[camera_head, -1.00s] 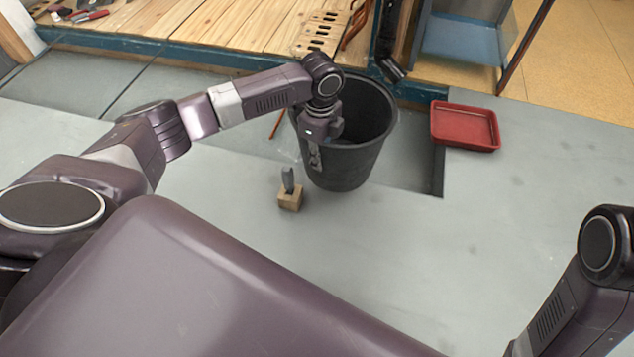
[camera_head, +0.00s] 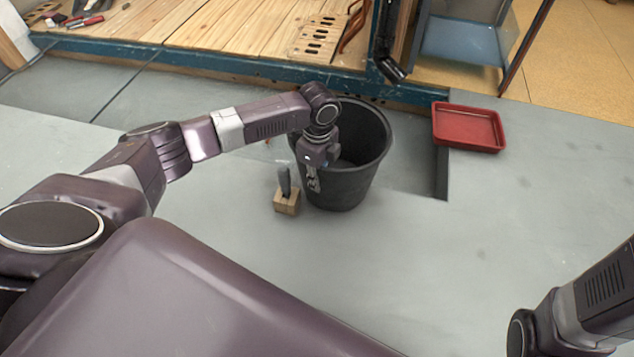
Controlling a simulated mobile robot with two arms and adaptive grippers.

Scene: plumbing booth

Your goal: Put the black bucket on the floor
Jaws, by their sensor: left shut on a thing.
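The black bucket (camera_head: 352,185) is upright near the middle of the head view, over the grey floor. My left gripper (camera_head: 314,183) is at the bucket's left rim, shut on its wall. The inside of the bucket is partly hidden by my left wrist. I cannot tell for sure whether the bucket's bottom touches the floor. My right arm shows at the lower right, but its gripper is not clearly in view.
A small wooden block with a grey upright piece (camera_head: 287,198) stands just left of the bucket. A red tray (camera_head: 468,128) lies to the right. A wooden platform with a blue edge (camera_head: 240,72) runs behind. The grey floor (camera_head: 480,240) at right front is clear.

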